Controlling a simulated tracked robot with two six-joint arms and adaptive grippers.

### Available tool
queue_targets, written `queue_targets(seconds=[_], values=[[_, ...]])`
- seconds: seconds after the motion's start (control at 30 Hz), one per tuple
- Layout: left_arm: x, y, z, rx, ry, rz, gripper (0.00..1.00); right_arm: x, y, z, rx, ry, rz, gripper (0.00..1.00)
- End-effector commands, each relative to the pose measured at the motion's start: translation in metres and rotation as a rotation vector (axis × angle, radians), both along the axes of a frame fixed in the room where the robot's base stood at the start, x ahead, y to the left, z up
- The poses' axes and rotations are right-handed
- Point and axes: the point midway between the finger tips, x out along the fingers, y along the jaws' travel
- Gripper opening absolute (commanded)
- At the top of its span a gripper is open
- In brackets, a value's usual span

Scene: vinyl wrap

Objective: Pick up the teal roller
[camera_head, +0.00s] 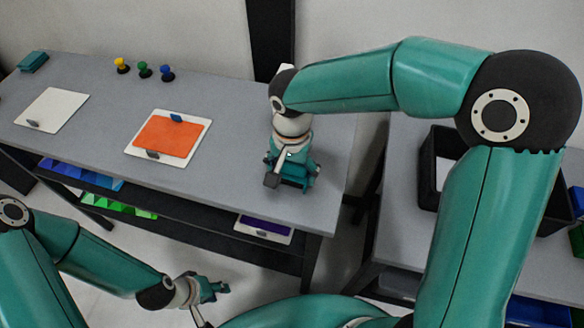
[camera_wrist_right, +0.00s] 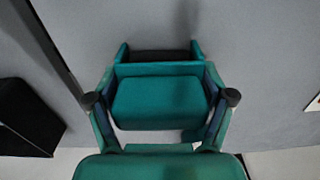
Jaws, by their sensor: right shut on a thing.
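My right gripper (camera_head: 291,184) is over the right part of the grey table. In the right wrist view, my right gripper (camera_wrist_right: 158,56) is shut on a teal block-like body, which I take to be the teal roller (camera_wrist_right: 160,100). It fills the space between the two fingers. In the head view the roller is hard to tell from the teal fingers around it. I cannot tell whether it touches the tabletop. My left gripper (camera_head: 214,289) is low in front of the table, away from it. Its fingers are too small to judge.
The grey table (camera_head: 228,115) carries an orange sheet (camera_head: 168,138) on a white board, another white board (camera_head: 52,107), several coloured knobs (camera_head: 143,69) and a teal block (camera_head: 33,61). A black bin (camera_head: 429,180) stands on the right table. Coloured pieces lie on a lower shelf.

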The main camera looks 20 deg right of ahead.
Motion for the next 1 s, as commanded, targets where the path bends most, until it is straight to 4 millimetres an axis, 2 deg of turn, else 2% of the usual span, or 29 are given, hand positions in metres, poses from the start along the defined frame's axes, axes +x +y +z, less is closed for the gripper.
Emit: queue_targets(seconds=[0.17, 0.37, 0.47, 0.8, 1.0], values=[[0.000, 0.000, -0.001, 0.000, 0.000, 0.000, 0.35, 0.000, 0.000, 0.005, -0.002, 0.003, 0.000, 0.42], [0.000, 0.000, -0.002, 0.000, 0.000, 0.000, 0.35, 0.000, 0.000, 0.030, 0.001, -0.002, 0.000, 0.42], [0.000, 0.000, -0.002, 0.000, 0.000, 0.000, 0.35, 0.001, 0.000, 0.051, 0.001, -0.005, -0.001, 0.42], [0.000, 0.000, 0.001, 0.000, 0.000, 0.000, 0.35, 0.000, 0.000, 0.145, 0.003, -0.005, -0.002, 0.42], [0.000, 0.000, 0.004, 0.000, 0.000, 0.000, 0.35, 0.000, 0.000, 0.183, 0.001, -0.002, -0.001, 0.42]])
